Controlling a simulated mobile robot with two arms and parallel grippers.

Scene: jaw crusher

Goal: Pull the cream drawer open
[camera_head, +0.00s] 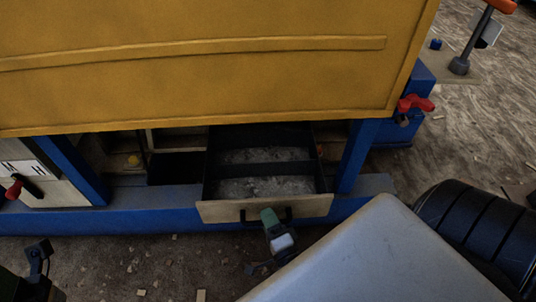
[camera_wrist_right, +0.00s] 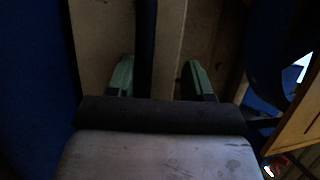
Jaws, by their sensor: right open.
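The cream drawer (camera_head: 222,211) is pulled out from under the yellow housing, and its dark interior holds grey grit. A black bar handle (camera_head: 288,213) is on its front. My right gripper (camera_head: 268,215) is at the handle. In the right wrist view my right gripper (camera_wrist_right: 158,76) has its two green fingers apart, one on each side of the dark handle bar (camera_wrist_right: 147,45), with the cream front (camera_wrist_right: 95,45) behind. Whether the fingers touch the bar is too dark to tell. A dark part at the lower left of the head view may be my left gripper (camera_head: 40,252).
A blue frame beam (camera_head: 120,217) runs below the drawer, with blue posts (camera_head: 355,155) on both sides. A red-handled part (camera_head: 415,104) is at the right, and a panel with a red-tipped lever (camera_head: 14,190) is at the left. Small chips lie on the floor.

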